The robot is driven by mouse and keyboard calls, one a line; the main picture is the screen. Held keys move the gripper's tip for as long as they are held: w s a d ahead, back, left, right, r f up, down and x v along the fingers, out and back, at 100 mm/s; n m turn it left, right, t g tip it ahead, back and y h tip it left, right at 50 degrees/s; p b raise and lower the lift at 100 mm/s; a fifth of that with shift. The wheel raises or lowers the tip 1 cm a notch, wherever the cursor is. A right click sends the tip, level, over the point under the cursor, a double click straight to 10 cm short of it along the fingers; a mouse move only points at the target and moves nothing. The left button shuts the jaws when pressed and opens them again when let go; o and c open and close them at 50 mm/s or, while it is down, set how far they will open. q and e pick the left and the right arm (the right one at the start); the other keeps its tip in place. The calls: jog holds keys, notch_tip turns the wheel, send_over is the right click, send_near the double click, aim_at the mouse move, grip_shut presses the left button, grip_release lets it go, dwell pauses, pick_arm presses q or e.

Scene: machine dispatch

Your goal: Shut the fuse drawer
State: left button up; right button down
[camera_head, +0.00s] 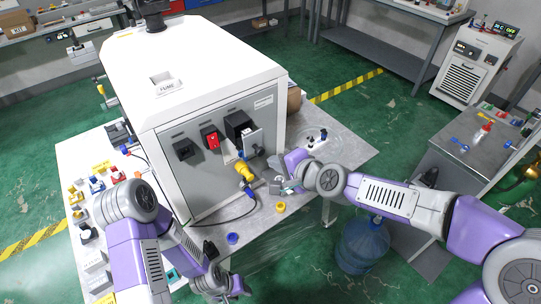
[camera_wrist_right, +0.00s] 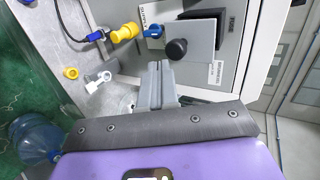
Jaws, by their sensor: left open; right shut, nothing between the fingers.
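The fuse drawer (camera_head: 254,140) sticks out of the grey front panel of the white machine (camera_head: 210,60), with a dark opening behind its plate. In the right wrist view the drawer's grey plate (camera_wrist_right: 190,36) carries a black round knob (camera_wrist_right: 176,49). My right gripper (camera_head: 284,186) is in front of the panel, below and right of the drawer. In the right wrist view its fingers (camera_wrist_right: 159,66) are shut and empty, with tips close to the knob; I cannot tell whether they touch. My left gripper (camera_head: 238,287) is open, low near the table's front edge, away from the drawer.
A yellow plug (camera_head: 244,171) with a blue-black cable sits at the panel left of my right gripper. A red switch (camera_head: 210,139) is farther left. A yellow ring (camera_head: 281,207) and blue ring (camera_head: 232,239) lie on the table. A water bottle (camera_head: 362,245) stands right of it.

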aim_at(252, 143)
jog(key=shift+w+a+p, duration=0.8)
jog(key=shift+w+a, duration=0.05)
jog(key=shift+w, duration=0.15)
